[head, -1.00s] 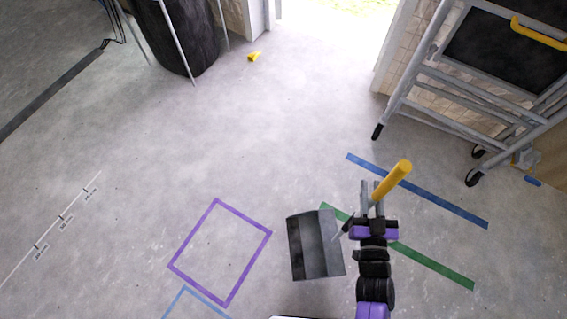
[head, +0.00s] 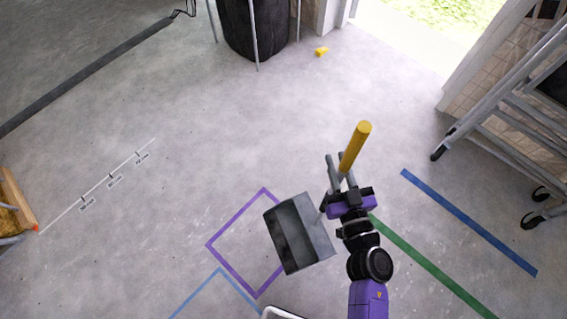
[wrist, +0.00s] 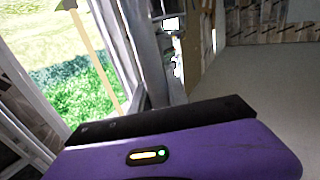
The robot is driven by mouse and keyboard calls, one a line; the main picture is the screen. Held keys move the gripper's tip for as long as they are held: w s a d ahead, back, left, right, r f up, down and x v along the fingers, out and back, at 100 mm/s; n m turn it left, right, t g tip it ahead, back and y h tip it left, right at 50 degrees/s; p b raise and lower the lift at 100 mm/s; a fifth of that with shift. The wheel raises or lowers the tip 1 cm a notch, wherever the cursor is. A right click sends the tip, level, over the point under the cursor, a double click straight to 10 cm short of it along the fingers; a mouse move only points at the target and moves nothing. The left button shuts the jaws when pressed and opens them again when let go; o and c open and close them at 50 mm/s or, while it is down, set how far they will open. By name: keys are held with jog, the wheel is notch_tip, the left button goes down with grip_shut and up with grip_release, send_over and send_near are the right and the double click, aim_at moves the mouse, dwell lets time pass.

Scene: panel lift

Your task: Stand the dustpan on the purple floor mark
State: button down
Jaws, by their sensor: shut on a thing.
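The dustpan has a grey pan (head: 300,233) and a long yellow handle (head: 356,146). My gripper (head: 340,180) is shut on the dustpan at its handle, in the head view. The pan hangs to the lower left of the gripper. The purple floor mark (head: 222,262) is a square outline, and the pan covers part of its right side in the picture. I cannot tell how high the pan is above the floor. The wrist view shows my purple gripper housing, but not the dustpan.
A blue line (head: 468,222) and a green line (head: 430,262) run across the floor at right. A light blue outline (head: 218,274) lies just below the purple mark. A wheeled metal frame (head: 510,140) stands at right, a black bin (head: 252,28) at the top. The middle floor is clear.

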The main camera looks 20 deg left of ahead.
jog(key=s+a+r+n+g+y+b, duration=0.1)
jog(key=s+a+r+n+g+y, duration=0.15)
jog(key=a, duration=0.75)
jog(key=s+a+r+n+g+y+b, duration=0.1)
jog(key=s+a+r+n+g+y, duration=0.15)
jog(key=a, duration=0.85)
notch_tip(320, 180, down, 19)
jog(key=b, duration=1.5)
jog(key=shift+w+f, duration=0.15)
jog(key=shift+d+b, duration=0.1)
jog(key=shift+b, duration=0.2)
jog(key=c, duration=1.3)
grip_release()
jog(key=shift+f, duration=0.15)
